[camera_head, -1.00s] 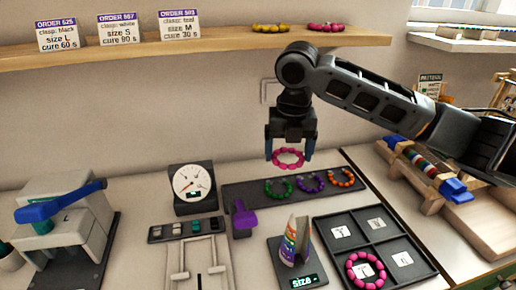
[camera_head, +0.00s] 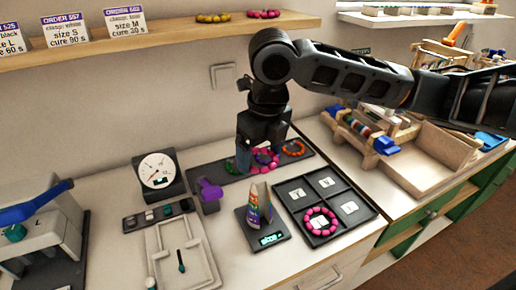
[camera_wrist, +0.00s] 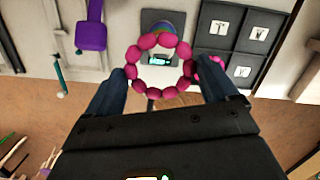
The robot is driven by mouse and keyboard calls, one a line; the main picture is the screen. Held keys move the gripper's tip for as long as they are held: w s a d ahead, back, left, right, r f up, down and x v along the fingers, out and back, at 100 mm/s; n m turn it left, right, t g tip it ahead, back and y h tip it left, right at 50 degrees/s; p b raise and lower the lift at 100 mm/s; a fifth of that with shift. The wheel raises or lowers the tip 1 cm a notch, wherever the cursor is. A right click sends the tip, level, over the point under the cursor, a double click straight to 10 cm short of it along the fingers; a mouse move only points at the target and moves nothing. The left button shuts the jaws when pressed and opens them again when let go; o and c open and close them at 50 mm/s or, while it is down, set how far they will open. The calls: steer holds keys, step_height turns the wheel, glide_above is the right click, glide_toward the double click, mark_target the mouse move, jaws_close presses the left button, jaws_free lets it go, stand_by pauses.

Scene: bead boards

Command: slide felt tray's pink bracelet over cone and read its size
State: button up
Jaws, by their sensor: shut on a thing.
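My gripper (camera_head: 262,165) is shut on a pink bead bracelet (camera_head: 254,167). In the wrist view the bracelet (camera_wrist: 133,54) hangs as a ring between my two fingertips (camera_wrist: 162,78). The rainbow-striped cone (camera_head: 253,210) stands upright on a dark base with a lit display (camera_head: 271,239), whose text is too small to read. The bracelet is above and behind the cone in the head view, not around it. The felt tray (camera_head: 204,176) lies behind, with purple and orange (camera_head: 293,148) bracelets visible; my fingers partly hide a green one.
A four-compartment tray (camera_head: 283,190) right of the cone holds another pink bracelet (camera_head: 308,220) in its front left compartment. A wooden loom (camera_head: 375,140) is at right.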

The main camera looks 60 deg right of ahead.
mark_target(260, 182)
steer(key=shift+f+b, duration=3.5)
steer(key=shift+f, duration=1)
steer(key=o, duration=0.8)
steer(key=shift+r, duration=0.1)
step_height(260, 182, up, 10)
steer(key=p, duration=0.7)
steer(key=shift+s, duration=0.1)
